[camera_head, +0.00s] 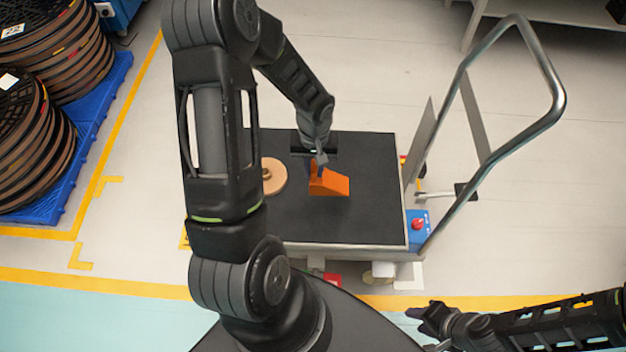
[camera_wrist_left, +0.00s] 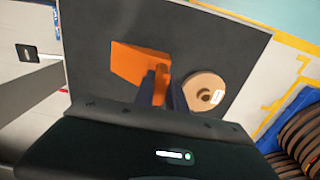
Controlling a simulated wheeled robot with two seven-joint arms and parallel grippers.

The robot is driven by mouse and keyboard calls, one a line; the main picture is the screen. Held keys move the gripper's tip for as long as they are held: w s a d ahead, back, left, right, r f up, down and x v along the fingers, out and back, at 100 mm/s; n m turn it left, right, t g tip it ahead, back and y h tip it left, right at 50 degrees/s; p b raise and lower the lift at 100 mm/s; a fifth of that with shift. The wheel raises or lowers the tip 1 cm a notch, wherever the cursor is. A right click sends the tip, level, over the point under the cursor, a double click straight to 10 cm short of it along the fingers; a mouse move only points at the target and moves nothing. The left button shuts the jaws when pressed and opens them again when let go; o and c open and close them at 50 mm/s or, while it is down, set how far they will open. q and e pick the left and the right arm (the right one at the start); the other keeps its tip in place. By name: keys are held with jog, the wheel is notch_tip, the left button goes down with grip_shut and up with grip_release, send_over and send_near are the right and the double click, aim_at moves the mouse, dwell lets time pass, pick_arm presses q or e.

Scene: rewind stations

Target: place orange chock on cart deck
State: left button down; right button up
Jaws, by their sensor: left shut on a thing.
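The orange chock (camera_head: 331,184) is a wedge over the dark deck of the cart (camera_head: 370,222); I cannot tell if its underside touches the deck. My left gripper (camera_head: 318,166) reaches down over the deck and is shut on the chock. In the left wrist view, the chock (camera_wrist_left: 138,64) sits at the tips of the left fingers (camera_wrist_left: 160,88), with the deck (camera_wrist_left: 215,40) behind it. My right gripper (camera_head: 418,312) is at the lower right, away from the cart; its jaw opening is not clear.
A tan round spool (camera_head: 272,176) lies on the deck left of the chock, partly behind my arm. The cart's metal handle (camera_head: 552,75) rises at the right, near a red knob on a blue box (camera_head: 418,222). Stacked reels (camera_head: 75,55) stand on a blue pallet (camera_head: 100,110) at left.

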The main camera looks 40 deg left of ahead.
aim_at(314, 188)
pick_arm(q)
notch_tip(314, 188, down, 6)
dwell(0.4)
jog(key=shift+f+b, duration=0.45)
jog(key=shift+f, duration=1.45)
jog(key=shift+f, duration=0.2)
jog(key=c, duration=1.4)
grip_release()
jog(key=shift+r, duration=0.1)
jog(key=shift+o, duration=0.2)
jog(key=shift+r, duration=0.1)
